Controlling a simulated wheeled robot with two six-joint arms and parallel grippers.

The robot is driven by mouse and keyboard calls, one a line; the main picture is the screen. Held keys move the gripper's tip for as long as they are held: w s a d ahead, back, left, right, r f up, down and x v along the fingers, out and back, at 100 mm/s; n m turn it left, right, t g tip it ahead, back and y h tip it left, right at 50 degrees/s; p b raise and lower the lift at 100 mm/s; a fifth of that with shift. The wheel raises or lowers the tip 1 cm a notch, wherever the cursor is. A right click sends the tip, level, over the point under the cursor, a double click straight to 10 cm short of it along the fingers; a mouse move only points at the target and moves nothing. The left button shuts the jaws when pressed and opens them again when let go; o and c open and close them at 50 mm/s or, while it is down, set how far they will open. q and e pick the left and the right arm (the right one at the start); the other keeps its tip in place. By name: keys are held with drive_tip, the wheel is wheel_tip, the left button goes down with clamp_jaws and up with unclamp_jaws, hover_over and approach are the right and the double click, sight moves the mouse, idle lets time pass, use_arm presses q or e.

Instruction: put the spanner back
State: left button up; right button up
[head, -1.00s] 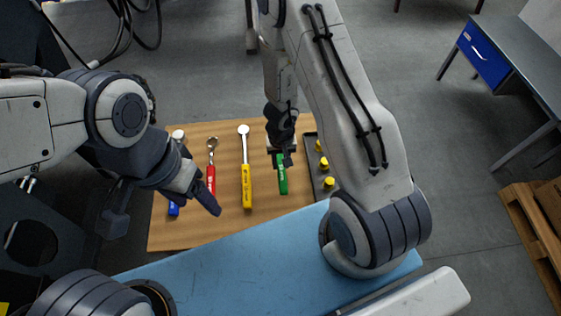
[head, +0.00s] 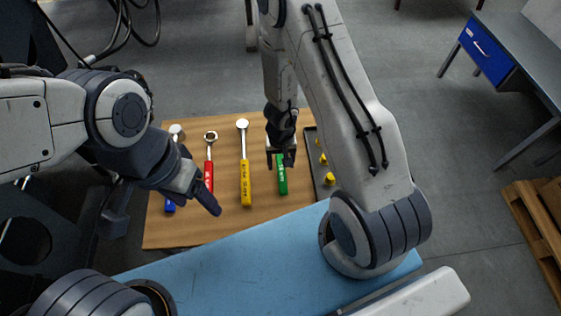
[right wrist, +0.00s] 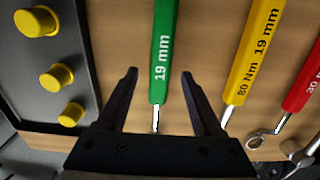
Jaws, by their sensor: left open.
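In the right wrist view the open fingers (right wrist: 159,73) stand either side of the green tool (right wrist: 162,50), with gaps on both sides. A yellow-handled tool (head: 246,185), a red-handled one with a ring end (head: 209,177) and a blue-handled one (head: 170,205) lie to its left. My left gripper (head: 165,215) is open and empty, above the board's left part. I cannot tell which tool is the spanner.
A dark tray (head: 322,185) with yellow caps (right wrist: 56,76) lies right of the green tool. The board (head: 225,230) is bare toward its front edge, beside a blue surface (head: 240,270). A desk with a blue drawer (head: 485,52) stands far right.

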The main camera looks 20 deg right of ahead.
wheel_tip(320, 180, up, 10)
drive_tip(key=p, duration=1)
drive_tip(key=shift+r+p, duration=0.25)
drive_tip(key=shift+p, duration=0.05)
